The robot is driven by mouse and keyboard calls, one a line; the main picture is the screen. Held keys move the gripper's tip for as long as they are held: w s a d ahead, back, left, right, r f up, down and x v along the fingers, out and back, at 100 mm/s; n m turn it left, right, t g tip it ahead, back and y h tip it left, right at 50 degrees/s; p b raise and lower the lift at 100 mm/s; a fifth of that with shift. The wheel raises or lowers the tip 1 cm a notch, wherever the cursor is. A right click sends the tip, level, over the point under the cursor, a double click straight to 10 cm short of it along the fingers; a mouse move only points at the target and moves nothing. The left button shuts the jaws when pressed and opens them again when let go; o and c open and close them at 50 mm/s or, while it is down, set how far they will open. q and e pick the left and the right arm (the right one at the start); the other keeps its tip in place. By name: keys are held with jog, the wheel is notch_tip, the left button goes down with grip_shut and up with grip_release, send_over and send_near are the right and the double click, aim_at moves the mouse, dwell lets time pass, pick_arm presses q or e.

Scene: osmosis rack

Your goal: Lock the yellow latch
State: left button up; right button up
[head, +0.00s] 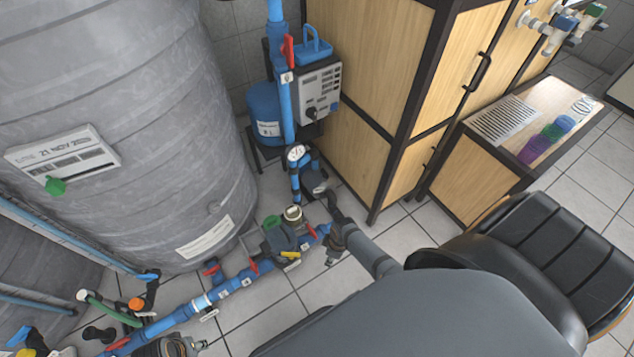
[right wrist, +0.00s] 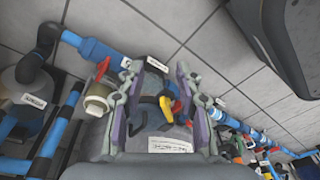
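The yellow latch (head: 290,254) is a small tab on the front of a dark grey pump-like unit (head: 282,240) on the floor pipework. In the right wrist view the yellow latch (right wrist: 177,109) shows beside a red part (right wrist: 165,106), between my fingers and close to the right-hand one. My right gripper (right wrist: 158,75) is open, its two fingers apart with nothing held. Whether a finger touches the latch I cannot tell. In the head view my right arm comes in from the lower right, and its fingers are hard to make out.
A tan cap (right wrist: 97,100) lies just outside the left-hand finger. Blue pipe (head: 205,302) with red valve handles (head: 254,266) runs along the floor. A large grey tank (head: 120,130) stands left, a wooden cabinet (head: 360,100) behind, and a black chair (head: 545,250) right.

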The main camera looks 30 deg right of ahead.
jog(key=s+d+r+m+h+p, duration=0.1)
jog(key=s+d+r+m+p, duration=0.1)
jog(key=s+p, duration=0.4)
jog(key=s+d+r+m+h+p, duration=0.1)
jog(key=s+r+m+p, duration=0.1)
jog(key=s+p, duration=0.5)
jog(key=shift+s+d+m, duration=0.4)
jog(key=shift+s+m, duration=0.5)
jog(key=shift+s, duration=1.6)
